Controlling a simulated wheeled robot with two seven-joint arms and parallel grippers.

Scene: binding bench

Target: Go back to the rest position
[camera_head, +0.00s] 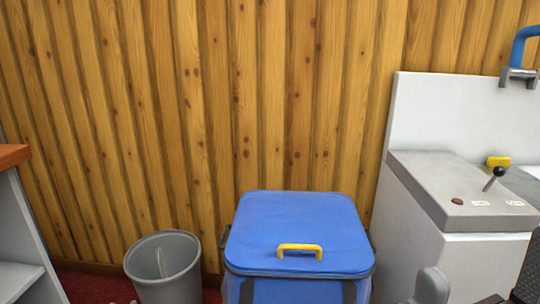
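Neither of my grippers can be made out in the head view. A rounded grey part and a dark part show at the bottom right edge, cut off by the frame; they look like pieces of my own right arm, but no fingers show.
A blue box (298,230) with a yellow handle (299,249) on its lid stands before the wooden wall (290,90). A grey bin (163,270) is left of it. A white bench (475,265) with a black-knobbed lever (493,179) stands right. A shelf unit (17,240) is far left.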

